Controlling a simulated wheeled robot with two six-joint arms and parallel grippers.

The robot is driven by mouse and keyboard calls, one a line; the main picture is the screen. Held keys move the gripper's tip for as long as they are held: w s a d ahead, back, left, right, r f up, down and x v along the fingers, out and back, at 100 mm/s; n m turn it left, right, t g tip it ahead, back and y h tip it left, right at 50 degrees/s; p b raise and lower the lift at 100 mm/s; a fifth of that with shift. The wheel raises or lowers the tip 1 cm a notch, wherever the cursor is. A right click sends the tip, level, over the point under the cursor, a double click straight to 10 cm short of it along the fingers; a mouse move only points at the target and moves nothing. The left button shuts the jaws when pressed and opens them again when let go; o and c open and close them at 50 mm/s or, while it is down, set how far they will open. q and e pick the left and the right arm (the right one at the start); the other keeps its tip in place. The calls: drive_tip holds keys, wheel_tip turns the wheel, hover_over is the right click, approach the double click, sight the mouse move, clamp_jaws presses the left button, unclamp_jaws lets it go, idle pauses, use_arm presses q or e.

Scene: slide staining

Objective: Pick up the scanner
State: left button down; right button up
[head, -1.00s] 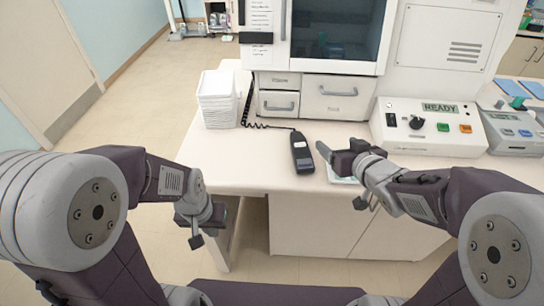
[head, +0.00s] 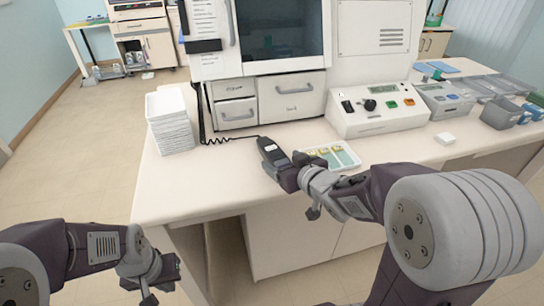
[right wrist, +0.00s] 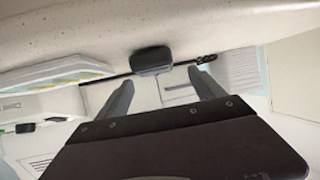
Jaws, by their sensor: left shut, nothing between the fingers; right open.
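The scanner (head: 268,150) is a dark handheld device with a coiled black cord. It lies on the white counter (head: 215,180), left of a small slide tray (head: 346,157). My right gripper (head: 287,170) is at the scanner's near end, low over the counter, and partly hides it. In the right wrist view the scanner (right wrist: 152,61) shows end-on, ahead of and between the spread fingers (right wrist: 160,90). I cannot tell whether they touch it. My left gripper (head: 166,280) is shut and empty, below and in front of the counter's left part.
A stack of white trays (head: 170,128) stands at the counter's left. The large machine (head: 275,45) with drawers is behind the scanner. A control box (head: 378,108) stands to the right, with a second device (head: 443,100) and grey bins (head: 500,113) beyond.

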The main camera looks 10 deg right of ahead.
sight(276, 155)
drive_tip(key=shift+d+b+x, duration=0.25)
drive_tip(key=shift+b+x, duration=0.15)
drive_tip(key=shift+x, duration=0.8)
drive_tip(key=x, duration=0.5)
drive_tip(key=shift+w+f+b, duration=0.1)
drive_tip(key=shift+w+b, duration=0.25)
drive_tip(key=shift+s, duration=0.1)
drive_tip(key=c, duration=1.7)
drive_tip(key=shift+o, duration=0.2)
wheel_tip(276, 155, up, 18)
drive_tip(key=p, duration=1)
